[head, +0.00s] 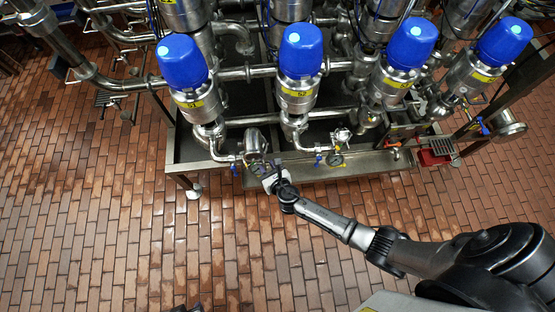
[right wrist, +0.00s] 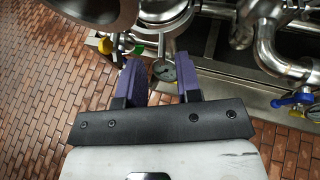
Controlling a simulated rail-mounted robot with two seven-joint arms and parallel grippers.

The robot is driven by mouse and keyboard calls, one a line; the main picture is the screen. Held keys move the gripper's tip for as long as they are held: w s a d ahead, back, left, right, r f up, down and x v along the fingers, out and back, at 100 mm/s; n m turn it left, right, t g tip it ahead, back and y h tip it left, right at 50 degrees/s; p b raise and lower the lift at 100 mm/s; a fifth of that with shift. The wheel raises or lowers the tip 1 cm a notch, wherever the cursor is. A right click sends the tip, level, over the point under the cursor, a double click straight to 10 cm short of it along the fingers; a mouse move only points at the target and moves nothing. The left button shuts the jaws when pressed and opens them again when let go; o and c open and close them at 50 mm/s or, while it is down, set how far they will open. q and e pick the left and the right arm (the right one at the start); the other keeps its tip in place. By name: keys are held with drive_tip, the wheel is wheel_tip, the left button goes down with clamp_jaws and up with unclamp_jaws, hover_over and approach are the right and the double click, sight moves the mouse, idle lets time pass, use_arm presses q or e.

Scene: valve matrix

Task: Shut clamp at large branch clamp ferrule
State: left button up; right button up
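My right gripper (head: 267,173) is at the front edge of the valve rack, beside the thick steel branch pipe (head: 255,142) under the left valves. In the right wrist view, its two purple fingers (right wrist: 158,75) are apart with nothing gripped. A small dark shape at the bottom edge of the head view may be my left gripper, too cut off to read.
Blue-topped valves (head: 301,52) stand in a row above the steel drip tray (head: 350,170). A blue-handled small valve (right wrist: 292,100) is at the right in the wrist view, and a yellow-and-green handle (right wrist: 106,45) at the left. The brick floor (head: 110,240) in front is clear.

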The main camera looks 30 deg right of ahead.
use_arm(q)
drive_tip(key=shift+a+r+p, duration=0.2)
drive_tip(key=shift+r+p, duration=0.45)
drive_tip(key=shift+r, duration=0.2)
use_arm(e)
drive_tip(key=v, duration=1)
